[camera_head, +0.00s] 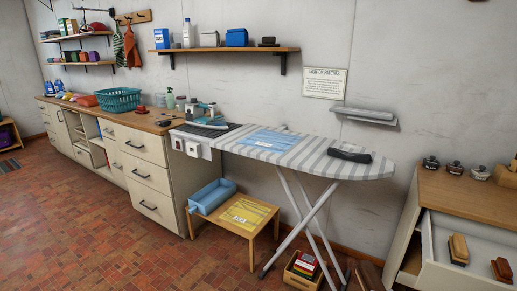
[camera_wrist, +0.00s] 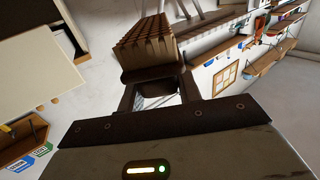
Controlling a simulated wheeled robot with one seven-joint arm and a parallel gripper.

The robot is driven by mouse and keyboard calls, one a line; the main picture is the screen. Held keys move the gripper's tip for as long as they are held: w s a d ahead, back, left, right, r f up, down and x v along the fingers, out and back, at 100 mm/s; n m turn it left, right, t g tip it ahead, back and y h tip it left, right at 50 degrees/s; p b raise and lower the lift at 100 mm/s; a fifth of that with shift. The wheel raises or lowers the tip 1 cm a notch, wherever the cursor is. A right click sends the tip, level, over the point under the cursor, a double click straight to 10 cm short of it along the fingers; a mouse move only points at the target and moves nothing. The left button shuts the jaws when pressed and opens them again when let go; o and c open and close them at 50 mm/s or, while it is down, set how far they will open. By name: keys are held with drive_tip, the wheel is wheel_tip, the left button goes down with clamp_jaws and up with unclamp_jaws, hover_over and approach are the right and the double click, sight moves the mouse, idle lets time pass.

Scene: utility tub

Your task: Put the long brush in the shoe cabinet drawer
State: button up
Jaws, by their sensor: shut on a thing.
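In the wrist view my gripper (camera_wrist: 156,86) is shut on a brush (camera_wrist: 150,76) with a dark wooden back and tan bristles. The bristles face away from the wrist, and the brush is clear of any surface I can make out. My gripper does not clearly show in the head view. The shoe cabinet (camera_head: 465,195) stands at the right with a wooden top. Its upper drawer (camera_head: 488,240) is pulled open.
Small dark jars (camera_head: 455,168) stand on the cabinet top. Open tiled floor lies at lower left.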

drive_tip(key=shift+w+d+r, duration=0.1)
drive_tip(key=shift+w+r, duration=0.1)
drive_tip(key=shift+r, duration=0.3)
drive_tip(key=shift+w+d+r, duration=0.1)
drive_tip(key=shift+w+r, duration=0.1)
drive_tip(key=shift+r, duration=0.25)
drive_tip(key=shift+a+r+p, duration=0.1)
drive_tip(key=shift+r+p, duration=0.6)
drive_tip(key=shift+p, duration=0.05)
